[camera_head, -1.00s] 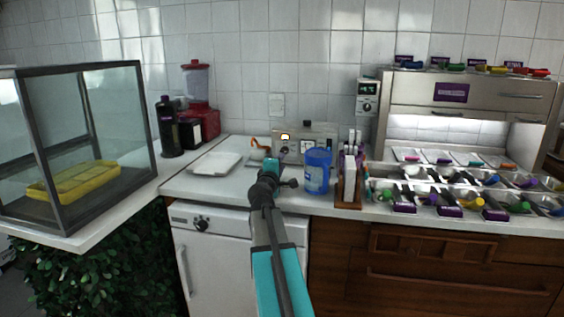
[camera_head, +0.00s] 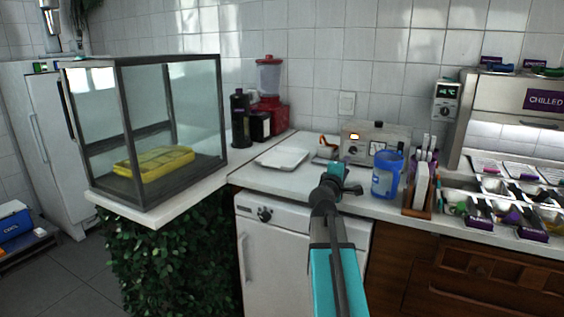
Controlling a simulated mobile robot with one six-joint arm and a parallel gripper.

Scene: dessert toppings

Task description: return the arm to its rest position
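My arm reaches up from the bottom of the head view, with a teal link and dark joints. My gripper (camera_head: 350,188) is at its far end, over the counter's front edge near the blue jug (camera_head: 386,174). The fingertips are small and partly hidden by the wrist, so I cannot tell whether they are open or shut. No held object is clearly visible.
A white tray (camera_head: 282,158) lies on the counter, with a grey appliance (camera_head: 372,140) behind my gripper. A glass case (camera_head: 150,125) with a yellow tray (camera_head: 154,163) stands left. Topping bins (camera_head: 505,205) are at right. A red blender (camera_head: 269,95) stands at the back.

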